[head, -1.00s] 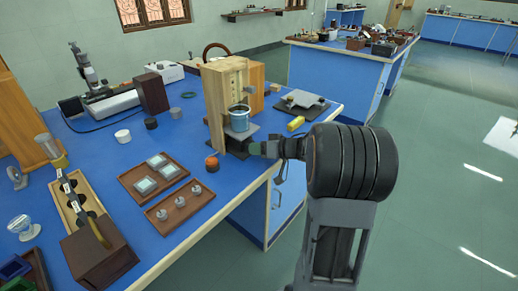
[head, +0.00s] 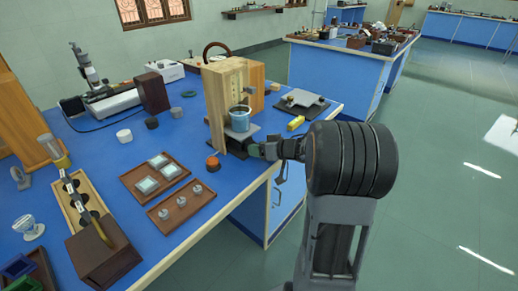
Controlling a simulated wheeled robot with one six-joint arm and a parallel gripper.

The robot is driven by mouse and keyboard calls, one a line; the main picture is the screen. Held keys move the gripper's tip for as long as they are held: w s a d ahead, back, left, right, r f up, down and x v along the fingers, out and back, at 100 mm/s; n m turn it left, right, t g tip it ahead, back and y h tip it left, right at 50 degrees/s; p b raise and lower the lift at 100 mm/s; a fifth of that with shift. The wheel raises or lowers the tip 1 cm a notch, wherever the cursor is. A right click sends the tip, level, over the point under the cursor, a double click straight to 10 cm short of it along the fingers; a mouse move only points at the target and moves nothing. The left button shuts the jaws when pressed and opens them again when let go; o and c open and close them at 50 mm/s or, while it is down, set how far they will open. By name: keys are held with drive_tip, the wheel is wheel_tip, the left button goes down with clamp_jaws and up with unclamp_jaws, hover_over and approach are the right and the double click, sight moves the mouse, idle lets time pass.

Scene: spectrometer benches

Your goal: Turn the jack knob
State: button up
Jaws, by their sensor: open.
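The jack stands at the front of the blue bench, inside a wooden housing (head: 218,95). Its grey platform (head: 257,131) carries a blue-grey cup (head: 239,119). The jack knob cannot be made out; it seems hidden by the gripper or too small to tell. My gripper (head: 257,150) is at the jack's front right side, close below the platform edge. Its jaws are open, seen small and partly from behind. I cannot tell whether they touch the knob or stand around it.
An orange-topped round piece (head: 213,163) stands just left of the jack. Wooden trays (head: 184,206) with small parts lie further left. The floor right of the bench is clear.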

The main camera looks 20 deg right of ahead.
drive_tip(key=p+v, duration=0.3)
drive_tip(key=v, duration=1)
drive_tip(key=shift+s+r+p, duration=0.25)
drive_tip(key=shift+s+p, duration=0.05)
drive_tip(key=shift+o, duration=0.5)
drive_tip(key=shift+d, duration=0.1)
